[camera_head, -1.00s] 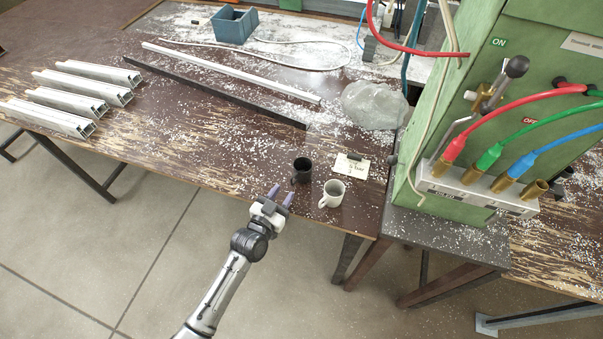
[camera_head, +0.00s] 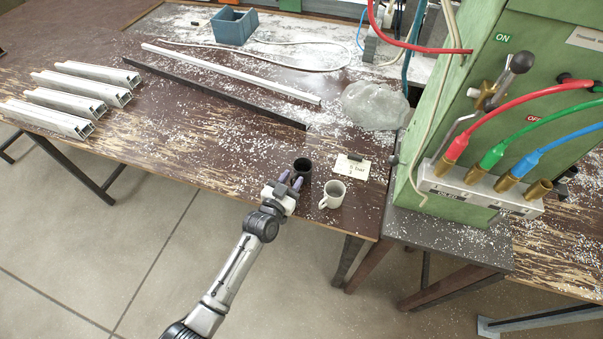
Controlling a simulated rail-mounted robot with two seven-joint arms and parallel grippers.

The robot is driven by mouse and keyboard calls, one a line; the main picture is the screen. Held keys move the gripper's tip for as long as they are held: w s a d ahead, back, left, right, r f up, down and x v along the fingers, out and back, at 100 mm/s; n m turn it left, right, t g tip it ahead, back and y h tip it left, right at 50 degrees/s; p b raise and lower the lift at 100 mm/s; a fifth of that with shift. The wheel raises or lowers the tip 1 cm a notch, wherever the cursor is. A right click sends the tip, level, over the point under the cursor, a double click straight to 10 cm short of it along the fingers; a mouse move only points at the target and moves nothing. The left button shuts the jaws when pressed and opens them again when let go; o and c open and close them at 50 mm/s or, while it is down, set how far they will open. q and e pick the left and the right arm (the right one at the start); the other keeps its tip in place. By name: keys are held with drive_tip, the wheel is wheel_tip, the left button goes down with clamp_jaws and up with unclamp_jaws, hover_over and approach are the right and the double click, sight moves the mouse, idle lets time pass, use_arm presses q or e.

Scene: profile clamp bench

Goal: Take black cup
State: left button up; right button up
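The black cup (camera_head: 304,166) stands upright near the front edge of the brown table. My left gripper (camera_head: 291,180) is right at the cup's near left side, with its two purple-grey fingertips apart and overlapping the cup's lower left part in the picture. I cannot tell whether the fingers touch the cup or lie around it. The fingers hide part of the cup's lower side. My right gripper is not in view.
A white cup (camera_head: 333,195) stands close by at the right front. A small note card (camera_head: 351,167) lies behind it. A green machine (camera_head: 440,120) with coloured hoses stands to the right. The table (camera_head: 210,160) left of the cup is free apart from white flakes.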

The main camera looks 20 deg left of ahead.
use_arm(q)
clamp_jaws()
idle(0.4)
